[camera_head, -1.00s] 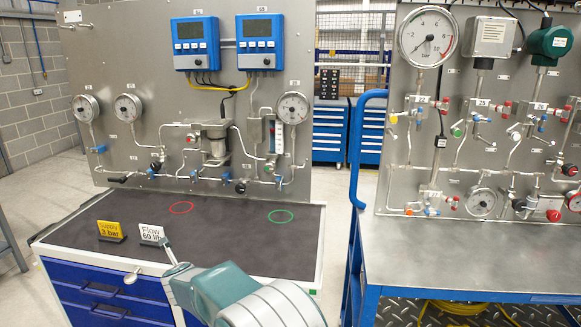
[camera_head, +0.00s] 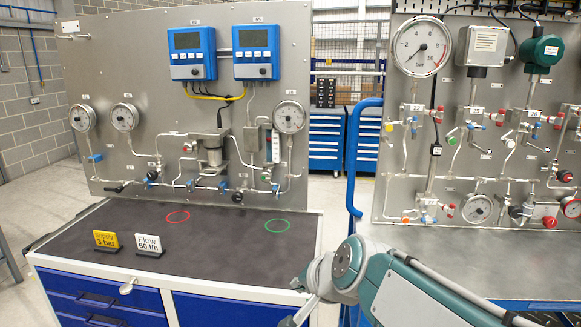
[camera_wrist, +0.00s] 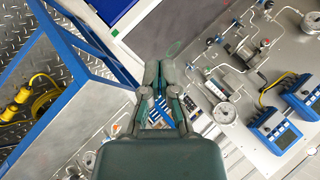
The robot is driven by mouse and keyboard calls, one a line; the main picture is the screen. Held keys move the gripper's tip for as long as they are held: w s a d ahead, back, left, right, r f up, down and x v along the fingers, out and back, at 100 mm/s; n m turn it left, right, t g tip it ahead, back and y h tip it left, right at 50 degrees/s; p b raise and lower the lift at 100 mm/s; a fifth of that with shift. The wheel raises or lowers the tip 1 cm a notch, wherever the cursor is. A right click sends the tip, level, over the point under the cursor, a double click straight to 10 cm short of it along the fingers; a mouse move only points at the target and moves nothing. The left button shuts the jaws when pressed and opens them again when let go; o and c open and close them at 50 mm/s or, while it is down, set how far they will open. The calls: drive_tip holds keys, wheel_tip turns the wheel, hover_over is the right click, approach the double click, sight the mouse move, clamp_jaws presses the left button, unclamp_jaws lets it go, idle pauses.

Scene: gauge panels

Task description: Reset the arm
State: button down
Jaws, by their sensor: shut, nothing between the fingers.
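My gripper (camera_wrist: 157,78) shows in the middle of the wrist view. Its two fingers are together with nothing held between them. In the head view my grey and green arm (camera_head: 400,290) reaches in from the lower right, with a rounded joint near the right front corner of the left bench. I cannot make out the fingers clearly in that view.
The left bench (camera_head: 110,225) carries a yellow sign (camera_head: 107,240), a white sign (camera_head: 148,244), and red and green rings. A gauge panel (camera_head: 150,90) stands behind it. A second panel (camera_head: 450,125) and blue-framed bench stand at the right. A yellow cable (camera_wrist: 35,100) lies low.

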drive_tip(key=s+d+f+n+g+h, duration=0.1)
drive_tip(key=s+d+f+n+h, duration=0.1)
drive_tip(key=s+d, duration=0.4)
drive_tip(key=s+d+f+n+g+h, duration=0.1)
drive_tip(key=s+d+f+n+h, duration=0.1)
drive_tip(key=s+d, duration=0.5)
drive_tip(key=s+f+n, duration=0.1)
drive_tip(key=s+n, duration=0.1)
drive_tip(key=s, duration=0.1)
drive_tip(key=shift+s+d+f+h, duration=0.3)
drive_tip(key=shift+s+f+h, duration=0.05)
drive_tip(key=shift+s+h, duration=0.05)
idle(0.7)
